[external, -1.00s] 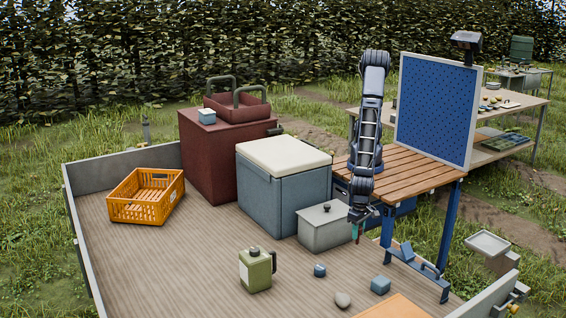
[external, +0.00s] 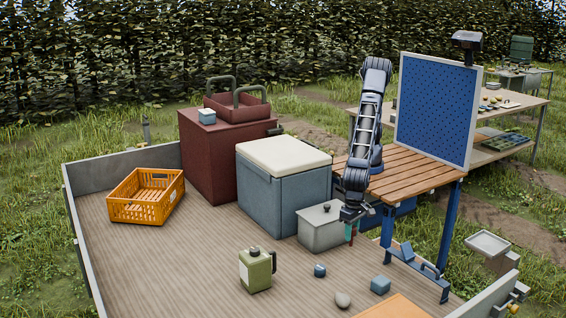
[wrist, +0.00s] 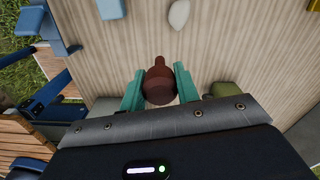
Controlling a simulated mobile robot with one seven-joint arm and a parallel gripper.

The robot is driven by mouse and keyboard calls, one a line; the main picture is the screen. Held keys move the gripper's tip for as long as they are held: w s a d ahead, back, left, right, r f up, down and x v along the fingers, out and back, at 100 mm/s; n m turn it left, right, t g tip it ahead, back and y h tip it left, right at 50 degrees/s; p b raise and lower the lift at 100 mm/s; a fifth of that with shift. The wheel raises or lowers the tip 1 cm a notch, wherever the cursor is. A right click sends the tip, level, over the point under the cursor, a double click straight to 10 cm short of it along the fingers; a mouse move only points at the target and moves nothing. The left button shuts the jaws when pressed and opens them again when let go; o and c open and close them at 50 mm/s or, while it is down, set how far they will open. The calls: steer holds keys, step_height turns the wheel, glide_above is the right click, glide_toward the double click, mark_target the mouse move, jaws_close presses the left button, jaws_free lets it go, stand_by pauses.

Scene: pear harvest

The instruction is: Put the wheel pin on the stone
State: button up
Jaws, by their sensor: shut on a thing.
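My gripper (external: 351,232) hangs above the deck in front of the grey lidded box. In the wrist view, its teal fingers (wrist: 159,84) are shut on a reddish-brown wheel pin (wrist: 158,88), with a rounded body and a narrower stub pointing away from my wrist. In the external view the pin is too small to make out clearly. The stone (external: 342,299) is a smooth grey pebble on the deck, nearer the camera than my gripper and apart from it. The stone also shows at the top of the wrist view (wrist: 179,14).
A green canister (external: 257,270) stands to the left. The slatted table (external: 400,170) and blue step bracket (external: 419,266) are at right. Open deck lies at left.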

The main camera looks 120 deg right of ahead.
steer(key=r, duration=0.2)
glide_above(343, 295)
step_height(343, 295, down, 20)
steer(key=shift+w+a+f, duration=0.1)
stand_by(0.5)
steer(key=shift+f, duration=0.1)
steer(key=o, duration=1)
